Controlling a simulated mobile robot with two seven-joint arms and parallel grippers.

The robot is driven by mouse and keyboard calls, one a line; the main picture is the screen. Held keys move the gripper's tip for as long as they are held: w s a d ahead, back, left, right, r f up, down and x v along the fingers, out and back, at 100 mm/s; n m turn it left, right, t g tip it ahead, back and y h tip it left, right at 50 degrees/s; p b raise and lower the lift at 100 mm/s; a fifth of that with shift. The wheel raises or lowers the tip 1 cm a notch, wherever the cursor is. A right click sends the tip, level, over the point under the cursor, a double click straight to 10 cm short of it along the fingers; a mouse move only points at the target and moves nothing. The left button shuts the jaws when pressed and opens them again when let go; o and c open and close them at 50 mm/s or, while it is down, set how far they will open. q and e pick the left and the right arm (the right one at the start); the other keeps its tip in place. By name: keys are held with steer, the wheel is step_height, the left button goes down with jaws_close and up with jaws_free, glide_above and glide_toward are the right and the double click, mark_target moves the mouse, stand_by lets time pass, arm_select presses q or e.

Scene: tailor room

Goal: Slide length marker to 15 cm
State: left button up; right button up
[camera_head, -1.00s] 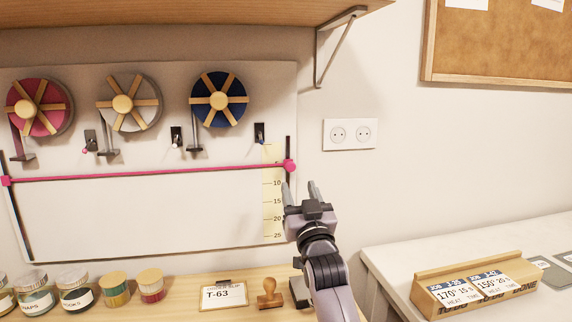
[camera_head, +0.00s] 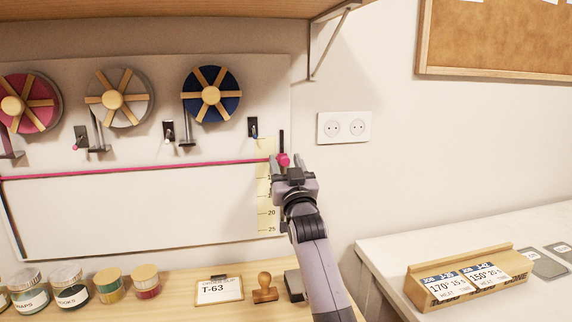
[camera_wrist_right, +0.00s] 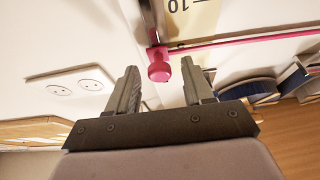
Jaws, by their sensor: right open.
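The length marker is a pink bar (camera_head: 140,170) across the white board, with a round pink knob (camera_head: 284,160) at its right end on a dark vertical rail (camera_head: 281,140). The yellow scale (camera_head: 265,200) beside the rail shows 20 and 25; the higher marks are partly hidden by my gripper. In the right wrist view the knob (camera_wrist_right: 159,72) lies between and just beyond the fingertips, near the 10 mark on the scale (camera_wrist_right: 190,20). My right gripper (camera_head: 282,160) is open around the knob's position, not closed on it. My left gripper is not in view.
Ribbon spools (camera_head: 211,95) hang above the bar. Jars (camera_head: 68,286), an order slip (camera_head: 219,290) and a stamp (camera_head: 265,288) stand on the wooden table below. A wall socket (camera_head: 344,127) is right of the rail. A shelf (camera_head: 150,8) overhangs above.

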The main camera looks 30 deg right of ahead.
steer(key=shift+c, duration=0.3)
jaws_close()
step_height(320, 180, down, 10)
steer(key=b, duration=0.6)
steer(key=shift+o, duration=0.3)
jaws_free()
steer(key=shift+s+f, duration=0.1)
steer(key=shift+s, duration=0.05)
